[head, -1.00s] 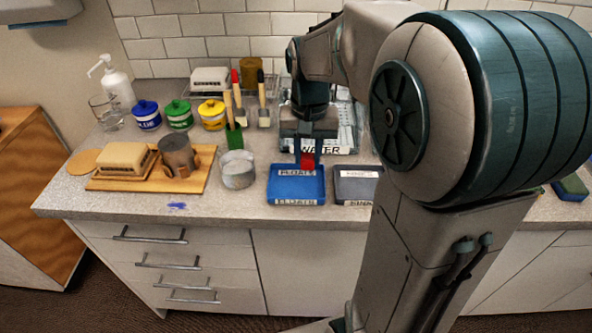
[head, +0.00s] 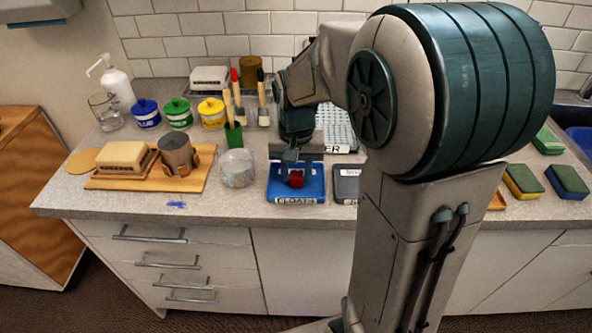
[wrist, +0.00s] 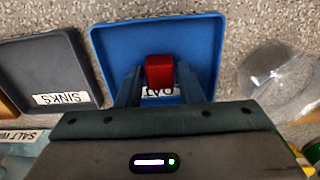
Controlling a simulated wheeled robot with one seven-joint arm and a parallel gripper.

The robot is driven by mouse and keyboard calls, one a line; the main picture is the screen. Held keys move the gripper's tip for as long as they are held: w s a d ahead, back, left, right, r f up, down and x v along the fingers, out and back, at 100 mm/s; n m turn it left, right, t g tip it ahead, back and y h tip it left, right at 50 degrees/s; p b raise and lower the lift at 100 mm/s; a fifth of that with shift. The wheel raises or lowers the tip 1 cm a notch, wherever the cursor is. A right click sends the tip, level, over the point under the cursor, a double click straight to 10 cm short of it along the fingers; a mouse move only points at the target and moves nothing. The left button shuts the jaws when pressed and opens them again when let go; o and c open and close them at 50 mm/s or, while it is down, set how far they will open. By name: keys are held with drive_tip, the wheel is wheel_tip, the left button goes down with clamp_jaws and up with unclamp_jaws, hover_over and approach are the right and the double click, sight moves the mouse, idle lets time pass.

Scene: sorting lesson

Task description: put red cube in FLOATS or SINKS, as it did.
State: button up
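The red cube (head: 296,179) is in the blue FLOATS tray (head: 274,192), between my gripper's fingers. My gripper (head: 296,175) reaches down over that tray. In the wrist view, the red cube (wrist: 159,72) shows between the two fingertips (wrist: 159,78), with a narrow gap on each side, so the gripper looks open around it. The cube partly covers the label inside the blue tray (wrist: 108,45). The dark grey SINKS tray (wrist: 40,65) is empty where it shows; in the head view my arm hides part of it (head: 345,186).
A clear round container (head: 237,168) stands close to the left of the blue tray. A wooden board (head: 120,184) with a beige block and a grey cup lies farther left. Paint pots (head: 179,115) and brushes stand behind. Sponges (head: 567,181) lie at the right.

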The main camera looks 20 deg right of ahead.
sight(296, 175)
drive_tip(key=shift+o, duration=0.9)
drive_tip(key=shift+r, duration=0.1)
drive_tip(key=shift+r, duration=0.2)
wheel_tip(296, 175, up, 11)
drive_tip(key=p, duration=0.1)
drive_tip(key=s+f+n+t, duration=0.1)
drive_tip(key=s+f, duration=0.2)
drive_tip(key=s, duration=0.4)
drive_tip(key=s+f+n+t, duration=0.1)
drive_tip(key=s+f+n, duration=0.1)
drive_tip(key=s, duration=0.5)
drive_tip(key=shift+f+t, duration=0.4)
drive_tip(key=shift+f, duration=0.45)
drive_tip(key=shift+a+r, duration=0.1)
